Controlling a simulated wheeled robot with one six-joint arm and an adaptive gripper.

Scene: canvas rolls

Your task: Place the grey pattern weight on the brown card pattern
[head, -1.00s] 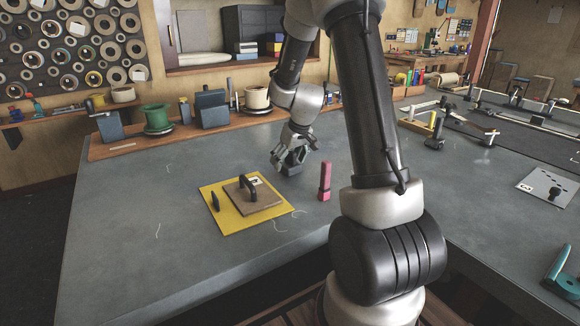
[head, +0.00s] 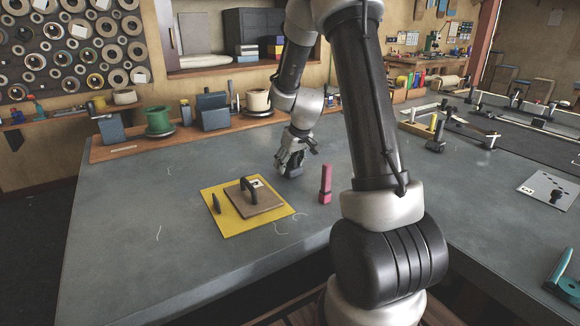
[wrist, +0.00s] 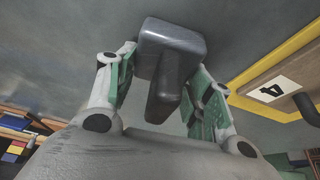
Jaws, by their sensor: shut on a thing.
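The brown card pattern (head: 266,202) lies on the yellow board, in front of and left of my gripper. A black arched handle (head: 249,187) stands on the card, beside a white label (head: 257,183).
The yellow board (head: 235,229) also shows in the wrist view (wrist: 275,57). A small dark upright piece (head: 216,203) is on its left side. A pink upright block (head: 326,184) stands right of the board. Spools and blocks line the back ledge (head: 110,150). The table's left side is clear.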

